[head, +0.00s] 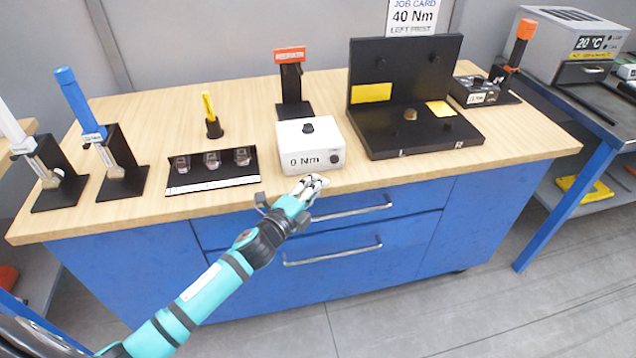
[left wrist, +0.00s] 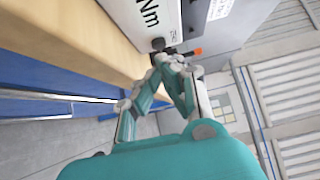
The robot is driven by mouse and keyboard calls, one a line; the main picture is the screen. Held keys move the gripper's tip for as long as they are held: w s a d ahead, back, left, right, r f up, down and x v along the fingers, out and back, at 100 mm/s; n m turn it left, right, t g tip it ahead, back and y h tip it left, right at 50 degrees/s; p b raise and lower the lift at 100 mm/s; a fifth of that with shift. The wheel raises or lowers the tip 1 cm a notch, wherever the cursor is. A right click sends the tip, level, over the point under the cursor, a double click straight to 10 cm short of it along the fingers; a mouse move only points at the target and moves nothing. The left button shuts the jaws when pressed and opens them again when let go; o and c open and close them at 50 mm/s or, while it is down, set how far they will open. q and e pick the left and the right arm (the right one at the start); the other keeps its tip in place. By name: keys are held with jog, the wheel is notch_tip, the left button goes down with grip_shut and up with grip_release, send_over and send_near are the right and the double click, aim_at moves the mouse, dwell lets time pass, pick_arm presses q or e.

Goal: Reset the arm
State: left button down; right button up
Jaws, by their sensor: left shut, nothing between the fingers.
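My left arm comes in from the lower left in the head view. Its gripper (head: 314,183) is at the front edge of the workbench, just in front of the white box reading "0 Nm" (head: 299,159). The fingers are shut with nothing between them. In the left wrist view the gripper (left wrist: 168,62) shows with its fingertips together, close to a small dark knob (left wrist: 158,44) on the box's face. I cannot tell whether they touch it. My right gripper is in neither view.
The wooden workbench (head: 240,100) has blue drawers with metal handles (head: 333,249) below the gripper. On top stand a black tray with several small parts (head: 212,184), a black fixture (head: 420,135), and tool stands with blue (head: 80,100) and orange (head: 523,35) handles. Floor at right is open.

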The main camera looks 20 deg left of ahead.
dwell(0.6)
pick_arm(q)
jog(key=s+f+n+g+y, duration=0.3)
jog(key=s+f+n+g, duration=0.15)
jog(key=s+n, duration=0.3)
jog(key=s+f+n+g+y, duration=0.25)
jog(key=s+f+n, duration=0.3)
jog(key=s, duration=0.35)
jog(key=s+d+f+n+g+h, duration=0.15)
jog(key=s+n+g, duration=0.5)
jog(key=s, duration=1.25)
notch_tip(320, 180, down, 24)
jog(key=f+g, duration=0.1)
jog(key=g, duration=0.1)
jog(key=s+a+f+m+g, duration=0.1)
jog(key=s+a+f, duration=0.1)
jog(key=s+f, duration=1.5)
jog(key=shift+s+a+f, duration=0.2)
jog(key=shift+a, duration=0.05)
